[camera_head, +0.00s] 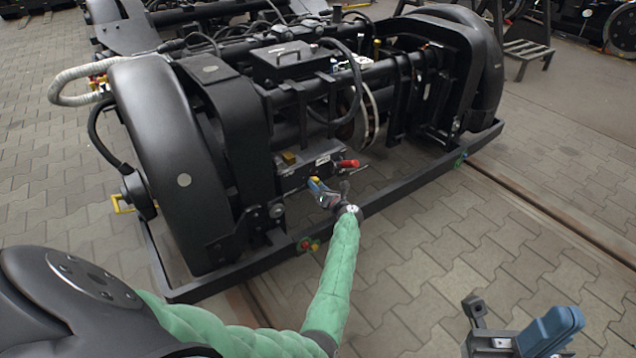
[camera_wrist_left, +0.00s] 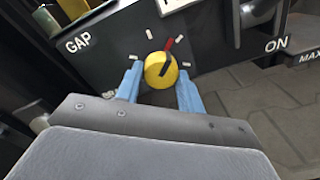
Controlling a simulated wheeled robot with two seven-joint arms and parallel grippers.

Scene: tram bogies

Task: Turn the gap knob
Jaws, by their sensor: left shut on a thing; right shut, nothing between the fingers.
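In the left wrist view the yellow round gap knob (camera_wrist_left: 160,71) sits on a dark panel (camera_wrist_left: 118,42) marked GAP at left and ON at right. It has a dark bar with a red tip pointing up and slightly right. White tick marks ring it. My left gripper (camera_wrist_left: 159,84) has its blue fingers on either side of the knob, shut on it. My right gripper (camera_head: 520,335) is shut and empty, low at the right, away from the bogie.
A red handle (camera_head: 348,164) and a yellow part (camera_head: 288,157) are on the panel close above my left gripper. A low black frame bar (camera_head: 400,190) runs along the bogie's front. Steps (camera_head: 525,48) stand at the back right. Paved floor at the right is free.

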